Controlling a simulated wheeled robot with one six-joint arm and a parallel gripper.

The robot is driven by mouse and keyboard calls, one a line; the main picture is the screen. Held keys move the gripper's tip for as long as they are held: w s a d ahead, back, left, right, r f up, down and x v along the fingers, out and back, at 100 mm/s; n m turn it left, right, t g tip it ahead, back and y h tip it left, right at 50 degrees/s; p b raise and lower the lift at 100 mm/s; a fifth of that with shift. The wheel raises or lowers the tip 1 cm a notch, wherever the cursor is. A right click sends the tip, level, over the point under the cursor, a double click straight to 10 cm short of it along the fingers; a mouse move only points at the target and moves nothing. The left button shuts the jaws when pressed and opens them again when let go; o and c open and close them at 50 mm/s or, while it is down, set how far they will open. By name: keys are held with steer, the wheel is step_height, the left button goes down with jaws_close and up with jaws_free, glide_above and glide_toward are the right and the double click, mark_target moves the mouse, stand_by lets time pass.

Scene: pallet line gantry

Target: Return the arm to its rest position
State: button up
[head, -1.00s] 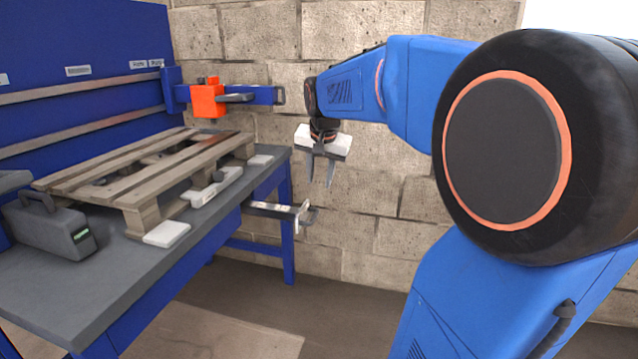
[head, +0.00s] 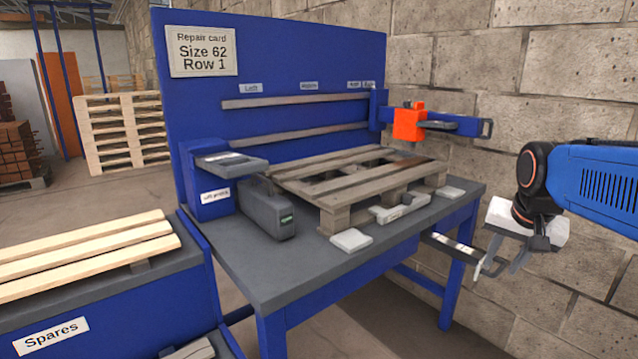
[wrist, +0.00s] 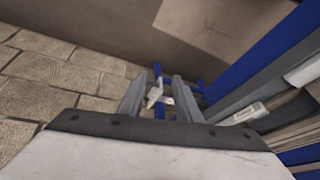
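My gripper (head: 497,266) hangs at the right of the head view, beyond the right end of the workbench, with its fingers pointing down. Its two fingers are apart with nothing between them. In the wrist view the fingers (wrist: 160,95) also stand apart, and a bracket with a light plate shows far below past them. My blue arm comes in from the right edge of the head view.
The workbench (head: 268,268) carries a wooden pallet (head: 345,195), a dark grey case (head: 266,210) and a white block (head: 351,240). An orange clamp (head: 408,122) sits on a blue arm at the back right. The spares stand (head: 150,290) is left. A block wall stands behind.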

steer(key=s+a+f+n, duration=0.3)
steer(key=s+a+f, duration=0.2)
steer(key=s, duration=0.3)
steer(key=s+a+f+n+y, duration=0.1)
steer(key=s+a+f+n, duration=0.3)
steer(key=s, duration=0.4)
steer(key=shift+s+a+f, duration=0.3)
steer(key=shift+a+f, duration=0.3)
steer(key=shift+f, duration=0.2)
